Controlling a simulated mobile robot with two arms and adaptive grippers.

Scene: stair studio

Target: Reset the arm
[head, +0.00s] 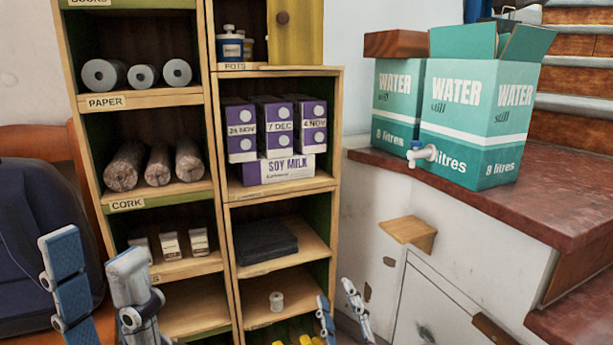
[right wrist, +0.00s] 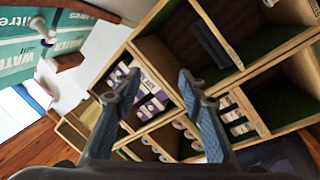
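My left gripper (head: 94,250) is at the lower left of the head view, in front of the shelf unit's left column. Its two fingers stand apart with nothing between them. My right gripper (head: 335,294) is low in the middle of the head view, near the lower right corner of the shelf unit. In the right wrist view, its fingers (right wrist: 158,80) are spread wide and empty, with the shelves beyond them. Most of both arms is out of the head view.
A wooden shelf unit (head: 210,190) holds paper rolls, cork rolls, soy milk cartons (head: 280,170), a dark folded stack (head: 264,240) and a small white spool (head: 276,301). Teal water boxes (head: 470,130) stand on a red-brown ledge (head: 540,190) at right. A dark blue bag (head: 40,220) is at left.

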